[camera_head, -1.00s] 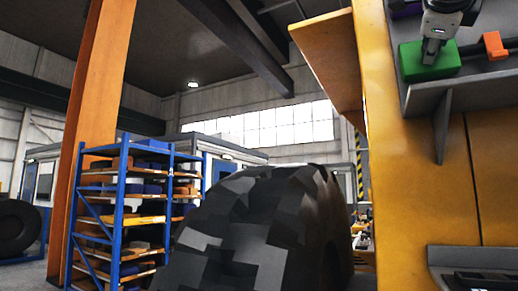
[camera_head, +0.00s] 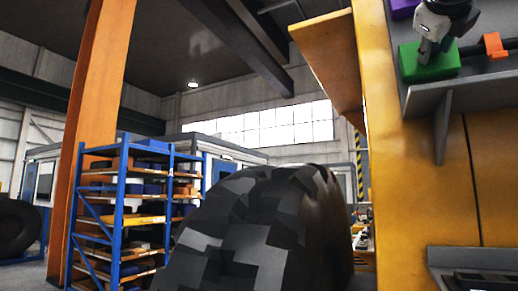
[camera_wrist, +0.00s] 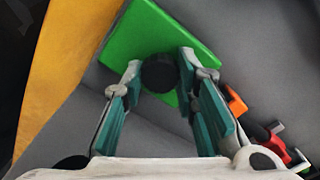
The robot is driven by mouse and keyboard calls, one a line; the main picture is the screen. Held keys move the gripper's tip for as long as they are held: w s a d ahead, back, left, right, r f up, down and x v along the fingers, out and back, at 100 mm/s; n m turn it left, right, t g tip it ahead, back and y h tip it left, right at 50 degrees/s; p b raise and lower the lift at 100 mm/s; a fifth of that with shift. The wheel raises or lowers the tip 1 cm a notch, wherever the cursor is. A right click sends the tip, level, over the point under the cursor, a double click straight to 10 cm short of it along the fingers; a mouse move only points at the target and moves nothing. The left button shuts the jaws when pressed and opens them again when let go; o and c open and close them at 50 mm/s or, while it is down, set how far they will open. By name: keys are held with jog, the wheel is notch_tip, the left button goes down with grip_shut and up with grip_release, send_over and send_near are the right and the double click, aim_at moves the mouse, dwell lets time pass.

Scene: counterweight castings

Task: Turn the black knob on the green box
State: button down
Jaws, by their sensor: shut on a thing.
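The green box (camera_head: 411,63) sits on a grey shelf at the upper right of the head view. It also fills the upper middle of the wrist view (camera_wrist: 140,30). The black knob (camera_wrist: 159,73) is on the face of the box. My gripper (camera_wrist: 161,77) is shut on the knob, one fingertip on each side. In the head view my gripper (camera_head: 431,50) is in front of the box and hides the knob.
An orange part (camera_head: 494,45) is right of the box on a dark bar; a purple block (camera_head: 403,8) is above. A yellow panel (camera_head: 400,180) stands below and left. In the wrist view, orange (camera_wrist: 235,100) and red (camera_wrist: 268,138) parts lie close on the right.

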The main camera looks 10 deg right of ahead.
jog(key=shift+f, duration=0.15)
jog(key=c, duration=1.2)
grip_release()
jog(key=shift+c, duration=0.2)
